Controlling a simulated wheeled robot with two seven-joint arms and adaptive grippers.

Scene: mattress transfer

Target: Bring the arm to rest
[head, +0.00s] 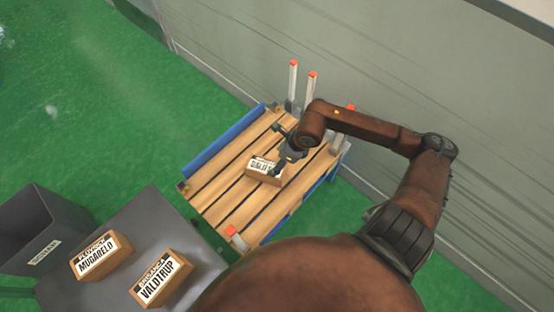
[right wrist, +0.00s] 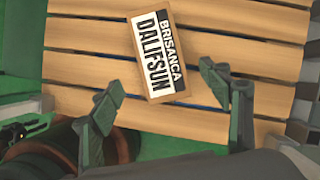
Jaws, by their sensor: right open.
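My right gripper (head: 284,160) is over a slatted wooden pallet (head: 226,196) in the head view. Its two fingers stand apart and empty in the right wrist view (right wrist: 172,88). A small box labelled "BRISANCA DALIFSUN" (right wrist: 156,55) lies on the slats just ahead of the fingertips and is not between them. The same box (head: 263,171) shows in the head view, partly covered by the gripper. My right arm reaches out from the lower right, bent at the elbow. My left gripper is not in view.
Grey posts with orange tips (head: 292,80) stand around the pallet, near a grey wall (head: 390,70). At lower left, a grey table (head: 135,225) bears a "MUGABELD" box (head: 100,255) and a "VALDTRUP" box (head: 161,279). A dark bin (head: 40,225) stands beside it. Green floor is free at upper left.

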